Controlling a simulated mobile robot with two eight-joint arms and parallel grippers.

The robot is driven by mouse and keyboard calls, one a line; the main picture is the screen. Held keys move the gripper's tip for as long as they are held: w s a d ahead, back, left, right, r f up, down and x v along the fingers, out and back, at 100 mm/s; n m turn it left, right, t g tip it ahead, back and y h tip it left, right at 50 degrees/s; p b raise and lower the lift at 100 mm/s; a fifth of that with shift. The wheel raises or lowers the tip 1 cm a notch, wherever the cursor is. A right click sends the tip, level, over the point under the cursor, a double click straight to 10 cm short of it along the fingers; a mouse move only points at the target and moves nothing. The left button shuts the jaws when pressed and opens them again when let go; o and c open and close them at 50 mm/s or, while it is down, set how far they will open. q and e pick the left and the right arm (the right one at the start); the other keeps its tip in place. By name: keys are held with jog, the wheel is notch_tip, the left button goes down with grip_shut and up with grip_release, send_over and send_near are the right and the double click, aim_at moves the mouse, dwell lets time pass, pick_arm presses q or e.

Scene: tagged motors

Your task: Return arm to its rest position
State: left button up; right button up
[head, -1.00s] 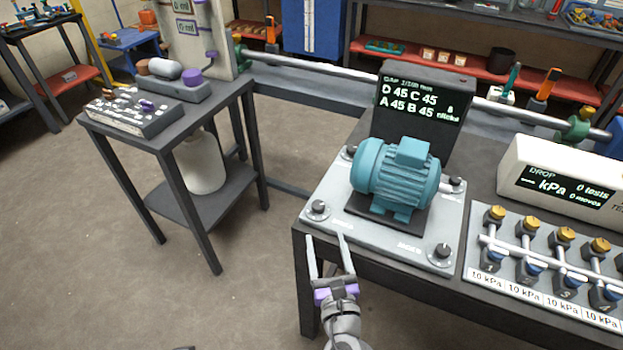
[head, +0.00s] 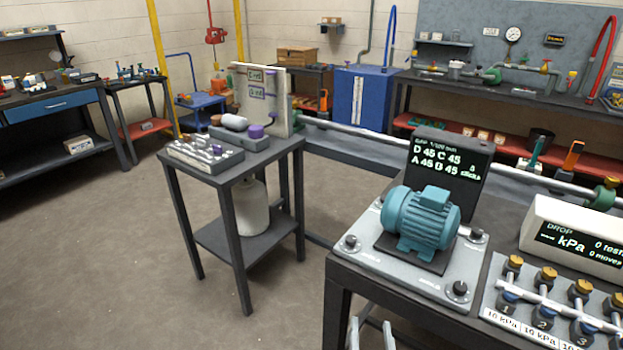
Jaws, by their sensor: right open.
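My right gripper (head: 371,335) shows only by its two finger tips at the bottom edge of the head view. The fingers are parallel and apart, with nothing visible between them. They are in front of the dark bench (head: 338,284), below the grey plate (head: 385,276) in the picture. The rest of the right arm is cut off by the frame. My left gripper is not in view.
A teal motor (head: 421,218) sits on the plate, with a dark display (head: 449,167) behind it. A white gauge box (head: 577,238) and a valve panel (head: 540,300) are at right. A small table (head: 262,160) stands left. Floor between is clear.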

jog(key=s+d+f+m+g+h, duration=0.2)
jog(key=s+d+f+m+g, duration=0.15)
jog(key=d+m, duration=0.45)
jog(key=s+d+f+m+g+h, duration=0.25)
jog(key=d+m+g, duration=0.2)
jog(key=m, duration=0.75)
jog(key=s+a+f+m+g+y, duration=0.45)
jog(key=s+a+m+y, duration=0.35)
jog(key=m, duration=0.5)
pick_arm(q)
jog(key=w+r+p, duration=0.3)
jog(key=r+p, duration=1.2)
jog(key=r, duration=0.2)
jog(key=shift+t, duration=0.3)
pick_arm(e)
notch_tip(320, 180, up, 17)
jog(key=w+d+h, duration=0.1)
jog(key=h, duration=0.1)
jog(key=shift+d+r, duration=0.15)
jog(key=shift+d, duration=0.05)
